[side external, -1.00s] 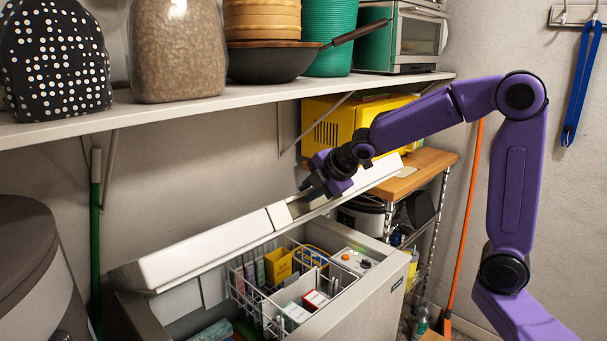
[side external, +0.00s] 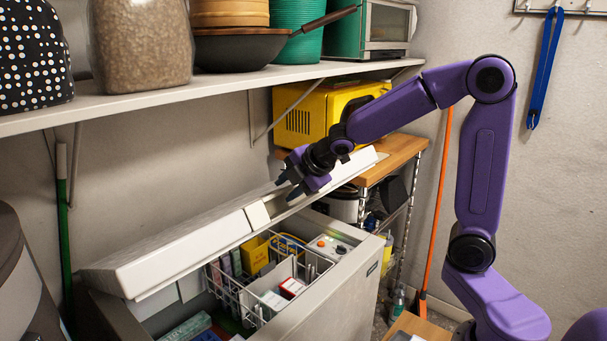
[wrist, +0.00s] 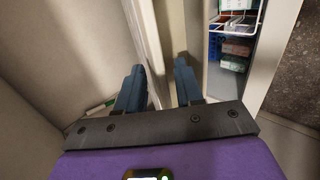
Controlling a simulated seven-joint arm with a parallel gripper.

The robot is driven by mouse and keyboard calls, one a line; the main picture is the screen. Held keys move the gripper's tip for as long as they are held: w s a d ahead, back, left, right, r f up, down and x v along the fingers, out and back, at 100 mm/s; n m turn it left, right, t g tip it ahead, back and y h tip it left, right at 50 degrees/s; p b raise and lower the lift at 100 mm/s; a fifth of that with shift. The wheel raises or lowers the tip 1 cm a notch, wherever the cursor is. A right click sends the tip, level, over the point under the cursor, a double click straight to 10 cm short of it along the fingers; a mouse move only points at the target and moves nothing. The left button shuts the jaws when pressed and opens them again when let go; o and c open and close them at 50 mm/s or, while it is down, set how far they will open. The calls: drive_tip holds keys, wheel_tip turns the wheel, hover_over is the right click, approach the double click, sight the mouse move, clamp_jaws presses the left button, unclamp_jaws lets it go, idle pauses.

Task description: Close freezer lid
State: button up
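The white chest freezer (side external: 345,292) stands at the bottom centre of the side view. Its lid (side external: 185,252) is raised and tilted, leaving a gap above the compartment. A pale handle block (side external: 258,215) sits on the lid's front edge. My gripper (side external: 285,180) is at the lid, to the right of that block. In the wrist view, its two blue-grey fingers (wrist: 160,85) are apart, with a pale edge of the lid (wrist: 172,50) seen between them. I cannot tell whether the fingers touch the lid.
A wire basket (side external: 240,298) with boxes sits inside the freezer. A shelf (side external: 150,108) with a pan (side external: 250,50) and jars hangs above the lid. A yellow appliance (side external: 310,112) and wooden-topped rack (side external: 400,150) stand behind right.

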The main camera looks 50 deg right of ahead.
drive_tip(key=v, duration=1.7)
drive_tip(key=shift+w, duration=0.1)
clamp_jaws()
drive_tip(key=w+d+f+m+g, duration=0.15)
drive_tip(key=w+m+g, duration=0.25)
drive_tip(key=w+m, duration=0.45)
drive_tip(key=w+d+m+g, duration=0.35)
drive_tip(key=w+m, duration=0.35)
drive_tip(key=m, duration=0.3)
drive_tip(key=shift+n+g, duration=0.25)
drive_tip(key=f, duration=0.9)
drive_tip(key=shift+w+a+f, duration=0.1)
drive_tip(key=shift+w+a, duration=0.1)
drive_tip(key=shift+w, duration=0.2)
